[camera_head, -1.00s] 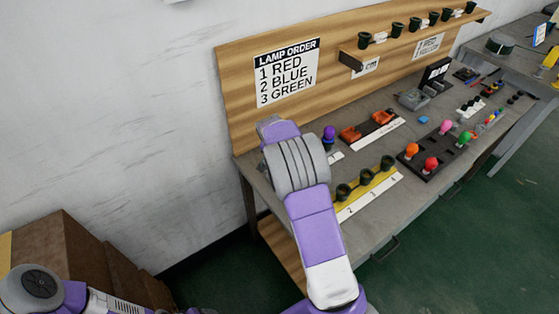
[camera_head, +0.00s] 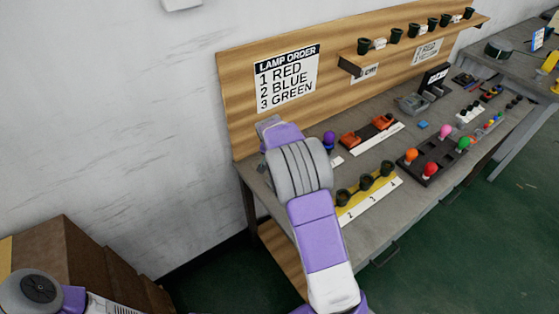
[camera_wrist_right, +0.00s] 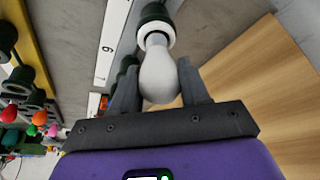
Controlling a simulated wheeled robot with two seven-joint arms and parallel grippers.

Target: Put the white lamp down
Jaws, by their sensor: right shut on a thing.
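The white lamp (camera_wrist_right: 159,78) is in the right wrist view, its round bulb between the two fingers of my right gripper (camera_wrist_right: 158,88), which is shut on it. The lamp's neck points away from the gripper toward a dark green socket with a white ring (camera_wrist_right: 155,30). The neck meets the ring; I cannot tell how deep it sits. In the head view my right arm covers this gripper and the white lamp. My left gripper is out of view.
On the grey bench (camera_head: 400,208) are a yellow strip with dark sockets (camera_head: 366,187), a black tray (camera_head: 432,152) with coloured lamps, a purple lamp (camera_head: 329,138) and orange parts (camera_head: 350,139). A wooden board (camera_head: 235,90) stands behind. Brown boxes (camera_head: 75,250) are at lower left.

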